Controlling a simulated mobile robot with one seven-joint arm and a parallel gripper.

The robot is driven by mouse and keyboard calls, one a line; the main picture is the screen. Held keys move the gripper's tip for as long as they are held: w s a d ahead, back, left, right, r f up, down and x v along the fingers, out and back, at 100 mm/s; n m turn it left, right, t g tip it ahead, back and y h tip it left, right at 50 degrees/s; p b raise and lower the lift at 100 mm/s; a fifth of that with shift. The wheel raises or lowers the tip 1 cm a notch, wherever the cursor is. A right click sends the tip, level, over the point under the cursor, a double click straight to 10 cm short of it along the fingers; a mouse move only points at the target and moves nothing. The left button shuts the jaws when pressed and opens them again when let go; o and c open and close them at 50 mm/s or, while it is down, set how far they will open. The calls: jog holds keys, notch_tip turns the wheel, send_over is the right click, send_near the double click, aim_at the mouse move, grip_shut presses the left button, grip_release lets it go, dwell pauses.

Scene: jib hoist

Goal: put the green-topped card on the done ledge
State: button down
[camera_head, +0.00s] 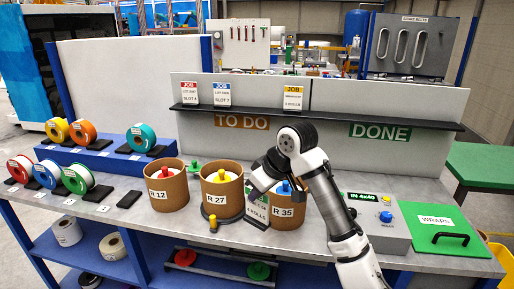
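A job card (257,211) with "4 ROLLS" printed on it is upright between the R 27 and R 35 tubs, directly below my gripper (259,190). Its upper part is shaded and covered by the gripper, so its top colour is unclear. I cannot tell whether the fingers are closed on it. The done ledge (421,123) is the right part of the dark shelf, above the green DONE sign (380,132). No card stands on that part.
Red-topped (190,94), blue-topped (222,95) and yellow-topped (292,97) cards stand on the shelf. Tubs R 12 (164,199), R 27 (222,183) and R 35 (290,219) crowd the bench. A control box (378,228) and green WRAPS lid (434,241) are at right.

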jog(key=s+f+m+h, duration=0.1)
jog(key=s+f+m, duration=0.2)
jog(key=f, duration=1.3)
jog(key=s+f+m+t+h, duration=0.1)
jog(key=s+f+m, duration=0.3)
jog(key=f, duration=1.2)
jog(key=s+f+m+t+h, duration=0.1)
jog(key=s+f+m+h, duration=0.1)
jog(key=f, duration=1.3)
jog(key=shift+s+f+m+h, duration=0.4)
jog(key=shift+s+m, duration=0.3)
jog(key=shift+s, duration=0.5)
